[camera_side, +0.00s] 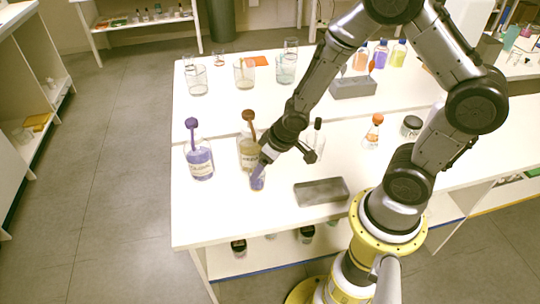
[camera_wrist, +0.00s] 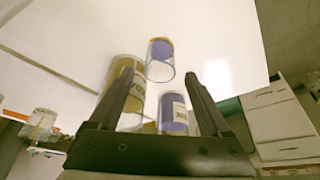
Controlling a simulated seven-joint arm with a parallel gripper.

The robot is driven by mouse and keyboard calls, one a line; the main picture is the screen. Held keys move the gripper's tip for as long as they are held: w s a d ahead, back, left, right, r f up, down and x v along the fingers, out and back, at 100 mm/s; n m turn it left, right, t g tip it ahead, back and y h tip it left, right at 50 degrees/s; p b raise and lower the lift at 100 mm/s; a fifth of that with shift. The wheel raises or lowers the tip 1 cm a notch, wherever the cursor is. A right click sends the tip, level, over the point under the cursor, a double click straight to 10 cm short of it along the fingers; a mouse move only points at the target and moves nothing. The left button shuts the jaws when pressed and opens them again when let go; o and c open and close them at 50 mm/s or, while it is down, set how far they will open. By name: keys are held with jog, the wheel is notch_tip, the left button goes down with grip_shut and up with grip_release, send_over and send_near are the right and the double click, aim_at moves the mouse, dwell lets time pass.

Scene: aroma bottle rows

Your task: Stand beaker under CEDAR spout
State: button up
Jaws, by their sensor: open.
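A small clear beaker (camera_side: 257,183) with purple contents stands on the bench just in front of the amber bottle (camera_side: 247,155). The beaker also shows in the wrist view (camera_wrist: 160,62), beyond and between my fingertips. My gripper (camera_side: 265,160) is open, with its fingertips close to the beaker's top; contact cannot be told. The amber bottle has a brown spout top and shows at left in the wrist view (camera_wrist: 127,72). A purple bottle (camera_side: 199,160) with a purple spout top stands to its left. A third bottle (camera_side: 317,144) with a dark top is partly hidden by my arm. I cannot read the labels surely.
A dark grey block (camera_side: 321,191) lies right of the beaker. An orange-capped flask (camera_side: 374,130) and a dark-lidded jar (camera_side: 411,126) stand further right. Glass beakers (camera_side: 196,80) stand along the back. The bench's front left area is clear.

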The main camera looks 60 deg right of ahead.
jog(key=s+d+r+h, duration=0.1)
jog(key=s+r, duration=0.2)
jog(key=r, duration=0.5)
jog(key=s+d+r, duration=0.1)
jog(key=s+r, duration=0.1)
jog(key=r, duration=0.5)
jog(key=s+a+r+t+y, duration=0.1)
jog(key=s+a+r, duration=0.1)
jog(key=s+r, duration=0.7)
jog(key=s, duration=0.3)
jog(key=shift+a, duration=0.15)
